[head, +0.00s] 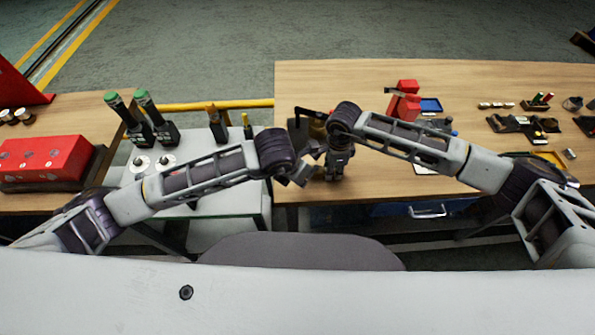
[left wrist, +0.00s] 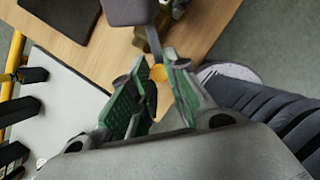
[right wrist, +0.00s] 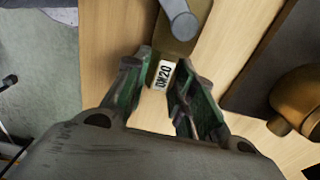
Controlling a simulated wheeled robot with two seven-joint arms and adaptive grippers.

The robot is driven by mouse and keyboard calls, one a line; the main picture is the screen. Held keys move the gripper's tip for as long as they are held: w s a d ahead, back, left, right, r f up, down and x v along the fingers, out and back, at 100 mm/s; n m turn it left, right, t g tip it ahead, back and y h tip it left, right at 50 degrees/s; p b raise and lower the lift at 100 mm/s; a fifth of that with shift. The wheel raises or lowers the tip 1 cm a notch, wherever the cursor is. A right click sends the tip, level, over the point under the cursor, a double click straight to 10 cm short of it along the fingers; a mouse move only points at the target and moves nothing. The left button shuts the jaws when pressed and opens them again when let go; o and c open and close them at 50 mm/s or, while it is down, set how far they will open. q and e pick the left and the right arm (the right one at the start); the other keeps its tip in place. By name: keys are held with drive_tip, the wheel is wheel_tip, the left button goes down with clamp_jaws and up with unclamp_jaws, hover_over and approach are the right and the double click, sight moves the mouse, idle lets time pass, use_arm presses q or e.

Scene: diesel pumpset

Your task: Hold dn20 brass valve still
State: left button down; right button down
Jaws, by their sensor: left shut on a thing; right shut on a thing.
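The dn20 brass valve (right wrist: 163,75) shows in the right wrist view as a dull brass body with a white "DN20" label. My right gripper (right wrist: 165,88) is shut on it, with a finger on each side of the label. In the left wrist view, my left gripper (left wrist: 152,85) is shut on a small brass-coloured part (left wrist: 158,73). Whether this part belongs to the valve is unclear. In the head view, my left gripper (head: 306,172) and my right gripper (head: 336,165) are close together at the wooden table's left end, largely hiding what they hold.
Another brass-coloured fitting (right wrist: 303,95) lies to the right in the right wrist view. Green-topped power tools (head: 155,120) stand left. The table's back middle is clear.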

use_arm(q)
drive_tip(key=d+n, duration=0.1)
drive_tip(key=n, duration=0.1)
drive_tip(key=s+d+n+y, duration=0.1)
drive_tip(key=n, duration=0.1)
drive_tip(key=shift+s+d+t, duration=0.2)
drive_tip(key=shift+d+t, duration=0.1)
drive_tip(key=shift+s+d+n+y, duration=0.1)
drive_tip(key=shift+d+n+y, duration=0.4)
drive_tip(key=shift+n, duration=0.4)
drive_tip(key=shift+s+d+n+y, duration=0.1)
drive_tip(key=shift+d+n+y, duration=0.2)
drive_tip(key=shift+d+n, duration=0.5)
drive_tip(key=shift+a, duration=0.15)
drive_tip(key=c, duration=1.3)
unclamp_jaws()
drive_tip(key=shift+w, duration=0.1)
drive_tip(key=shift+v, duration=5.85)
